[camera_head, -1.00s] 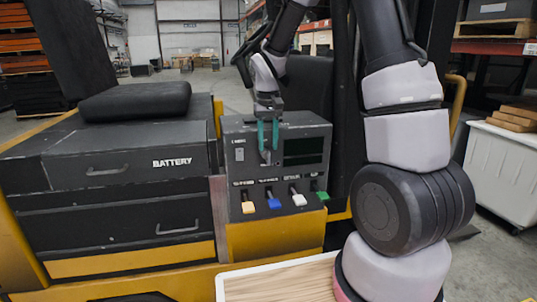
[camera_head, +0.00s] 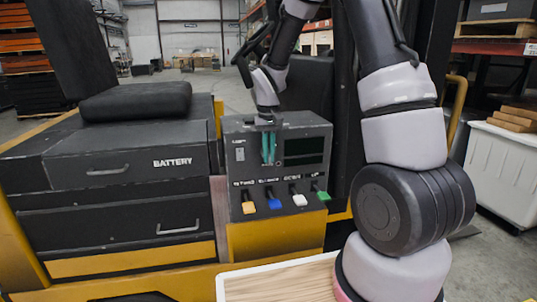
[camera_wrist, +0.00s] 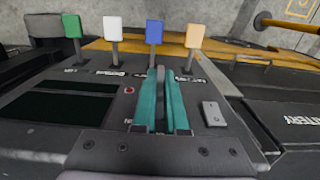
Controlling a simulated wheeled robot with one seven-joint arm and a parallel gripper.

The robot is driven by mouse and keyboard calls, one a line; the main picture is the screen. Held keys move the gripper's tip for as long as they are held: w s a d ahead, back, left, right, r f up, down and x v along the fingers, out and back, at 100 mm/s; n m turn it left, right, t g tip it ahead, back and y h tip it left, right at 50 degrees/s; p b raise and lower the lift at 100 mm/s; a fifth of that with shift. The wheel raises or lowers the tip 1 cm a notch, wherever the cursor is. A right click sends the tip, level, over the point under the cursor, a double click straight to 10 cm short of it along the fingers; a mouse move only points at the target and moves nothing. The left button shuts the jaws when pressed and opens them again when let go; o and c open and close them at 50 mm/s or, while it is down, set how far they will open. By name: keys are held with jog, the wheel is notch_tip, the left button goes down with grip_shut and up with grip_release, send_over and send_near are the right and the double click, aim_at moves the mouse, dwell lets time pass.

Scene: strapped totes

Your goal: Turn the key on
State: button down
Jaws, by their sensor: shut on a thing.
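The control panel (camera_head: 240,178) is a dark grey box in the middle of the head view, with a black screen (camera_head: 304,147) at its upper right. My gripper (camera_head: 268,160) has teal fingers and reaches down onto the panel face, left of the screen. In the wrist view my gripper (camera_wrist: 160,128) is shut on the key (camera_wrist: 160,78), a narrow grey piece standing between the two fingers. The key's base and its slot are hidden by the fingers. I cannot read which position the key is in.
Yellow (camera_head: 248,207), blue (camera_head: 273,203), white (camera_head: 299,199) and green (camera_head: 322,196) levers stick out below the screen. A light switch (camera_wrist: 213,114) sits beside the fingers. A drawer unit marked BATTERY (camera_head: 130,165) stands left of the panel. A wooden-topped surface (camera_head: 280,283) lies in front.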

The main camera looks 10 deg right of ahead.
jog(key=shift+d, duration=0.1)
jog(key=y, duration=0.4)
jog(key=d+y, duration=0.1)
jog(key=y, duration=0.3)
jog(key=f+y, duration=0.1)
jog(key=y, duration=0.3)
jog(key=shift+d, duration=0.25)
dwell(0.4)
jog(key=c, duration=1)
grip_release()
jog(key=shift+o, duration=0.2)
